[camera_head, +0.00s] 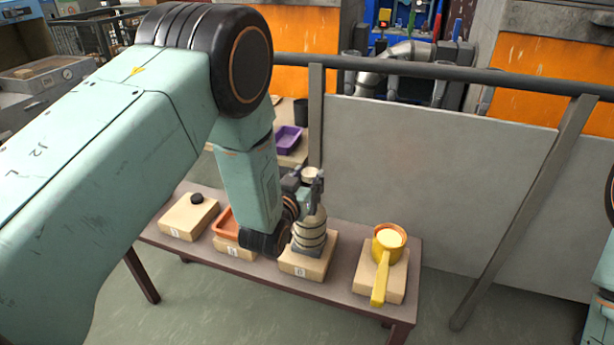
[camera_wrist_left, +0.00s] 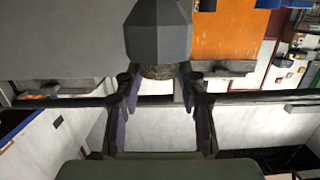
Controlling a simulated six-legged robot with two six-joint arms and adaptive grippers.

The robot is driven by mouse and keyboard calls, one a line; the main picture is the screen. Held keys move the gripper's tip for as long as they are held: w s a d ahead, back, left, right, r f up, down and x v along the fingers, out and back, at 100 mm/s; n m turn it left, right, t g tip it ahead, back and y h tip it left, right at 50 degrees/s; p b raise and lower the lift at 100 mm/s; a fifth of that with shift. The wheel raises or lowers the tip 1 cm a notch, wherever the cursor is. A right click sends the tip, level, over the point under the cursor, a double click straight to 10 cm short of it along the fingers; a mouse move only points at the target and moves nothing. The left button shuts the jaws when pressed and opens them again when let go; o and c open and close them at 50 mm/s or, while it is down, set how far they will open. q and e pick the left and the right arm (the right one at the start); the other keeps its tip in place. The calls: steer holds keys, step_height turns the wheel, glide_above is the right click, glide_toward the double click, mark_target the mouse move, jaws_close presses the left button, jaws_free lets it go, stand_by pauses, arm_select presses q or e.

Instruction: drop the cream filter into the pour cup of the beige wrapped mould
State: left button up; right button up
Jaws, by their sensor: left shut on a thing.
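The beige wrapped mould (camera_head: 311,232) stands upright on a pale block, with dark bands around it and a grey foot. My left gripper (camera_head: 309,180) is at the mould's top and hides much of its pour cup. It is shut on the cream filter (camera_head: 310,172), whose pale top shows between the fingertips. Whether the filter touches the cup cannot be told. My right gripper is out of view.
The narrow table (camera_head: 342,294) bears several pale blocks. An orange tray (camera_head: 226,224) and a black lump (camera_head: 197,198) are left of the mould. A yellow long-handled cup (camera_head: 380,280) is on the right. A railed panel (camera_head: 430,170) stands behind.

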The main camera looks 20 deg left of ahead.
arm_select(q)
steer(key=o, duration=0.9)
steer(key=shift+s, duration=0.1)
steer(key=s, duration=0.4)
steer(key=s+r, duration=0.1)
steer(key=s, duration=0.2)
steer(key=s+r, duration=0.1)
steer(key=s, duration=0.3)
steer(key=shift+s+a, duration=0.15)
steer(key=shift+s, duration=0.2)
steer(key=shift+f, duration=0.1)
